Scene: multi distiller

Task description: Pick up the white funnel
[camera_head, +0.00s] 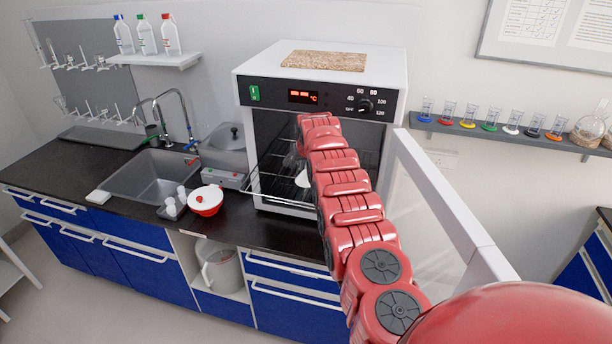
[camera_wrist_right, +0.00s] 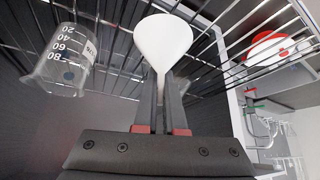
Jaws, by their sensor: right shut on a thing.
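The white funnel (camera_wrist_right: 162,42) shows large in the right wrist view, its wide cone towards the top and its narrow stem between my fingers. My right gripper (camera_wrist_right: 161,84) is shut on that stem. In the head view a small white part of the funnel (camera_head: 302,179) shows inside the open oven (camera_head: 262,150), beside my right arm. My arm hides most of the right gripper there. My left gripper is in neither view.
A glass beaker (camera_wrist_right: 62,58) is close by at the wire rack (camera_wrist_right: 110,22). The oven door (camera_head: 437,190) stands open right of my arm. A red bowl with a white lid (camera_head: 206,200) stands on the dark counter left of the oven.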

